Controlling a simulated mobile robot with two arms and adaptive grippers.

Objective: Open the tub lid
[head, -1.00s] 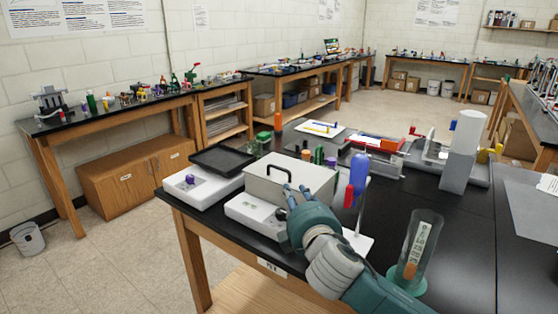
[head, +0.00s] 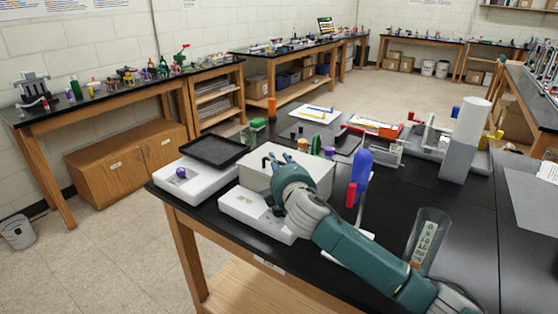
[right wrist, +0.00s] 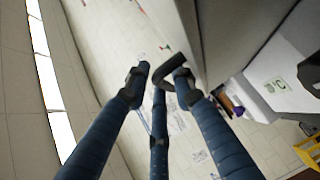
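The tub (head: 315,188) is a pale grey box on the black bench in the head view. Its flat grey lid (head: 315,170) lies on it, with a small dark handle (head: 265,159) showing beside my fingers. My right gripper (head: 283,158) is over the lid, its arm coming from the lower right and hiding part of the tub's front. In the right wrist view its blue fingers (right wrist: 160,80) are spread with gaps between their dark tips. The dark bent handle (right wrist: 172,65) shows between two fingertips; I cannot tell if they touch it. My left gripper is out of view.
A white balance (head: 250,215) stands close in front of the tub. Another white unit with a black tray (head: 213,150) is to its left. A blue-topped tool (head: 361,170) and a glass cylinder (head: 430,238) stand to the right.

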